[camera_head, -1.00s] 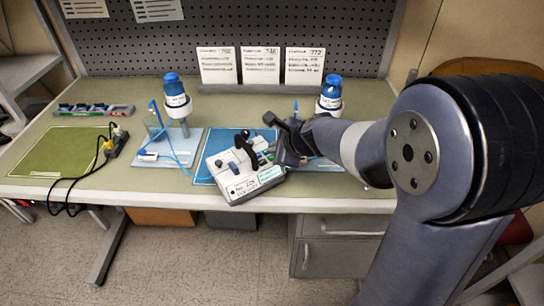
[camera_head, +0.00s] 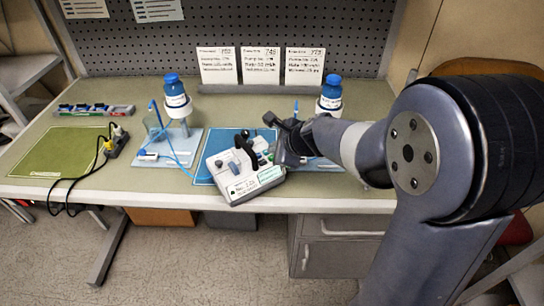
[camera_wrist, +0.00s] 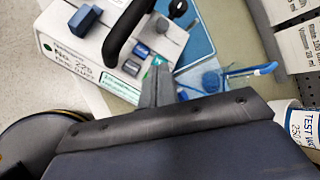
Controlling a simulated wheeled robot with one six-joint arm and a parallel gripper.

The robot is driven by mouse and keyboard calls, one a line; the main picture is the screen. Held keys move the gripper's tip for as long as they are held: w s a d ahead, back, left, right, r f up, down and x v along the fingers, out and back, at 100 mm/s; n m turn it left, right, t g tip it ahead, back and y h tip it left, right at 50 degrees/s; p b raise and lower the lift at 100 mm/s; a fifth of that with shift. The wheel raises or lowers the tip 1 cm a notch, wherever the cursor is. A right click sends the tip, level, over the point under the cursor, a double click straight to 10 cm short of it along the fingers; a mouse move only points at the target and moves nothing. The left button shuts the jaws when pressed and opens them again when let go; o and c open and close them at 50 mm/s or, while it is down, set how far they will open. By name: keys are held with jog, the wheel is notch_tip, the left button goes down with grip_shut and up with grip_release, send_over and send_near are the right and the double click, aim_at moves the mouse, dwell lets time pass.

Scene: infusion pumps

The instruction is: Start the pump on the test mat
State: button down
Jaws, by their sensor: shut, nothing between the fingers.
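A white pump (camera_head: 229,187) with a black carry handle lies askew over the blue mat (camera_head: 203,172) near the front edge of the table. In the wrist view, the pump (camera_wrist: 70,43) shows a white number label, a pale green label, blue-grey keys and a small green key (camera_wrist: 158,60). My gripper (camera_wrist: 156,75) is shut and empty, its fingertips close to the green key. I cannot tell whether they touch it. In the head view, my gripper (camera_head: 274,153) is at the pump's right side, and the fingertips are hard to make out.
Two blue-capped bottles (camera_head: 176,95) (camera_head: 330,94) stand on stands behind the pump. Blue tubing (camera_head: 172,150) lies to its left. A power strip (camera_head: 117,141) with cables is beside the green mat (camera_head: 62,152). Three cards (camera_head: 262,66) stand at the back.

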jog(key=shift+f, duration=0.15)
jog(key=shift+f+b, duration=0.3)
jog(key=shift+b, duration=0.15)
jog(key=shift+f+b, duration=0.45)
dwell(0.8)
jog(key=shift+r, duration=0.1)
jog(key=shift+r+p, duration=0.8)
jog(key=shift+p, duration=0.1)
notch_tip(320, 180, up, 5)
jog(key=p, duration=0.4)
jog(key=shift+p, duration=0.35)
jog(key=shift+s, duration=0.1)
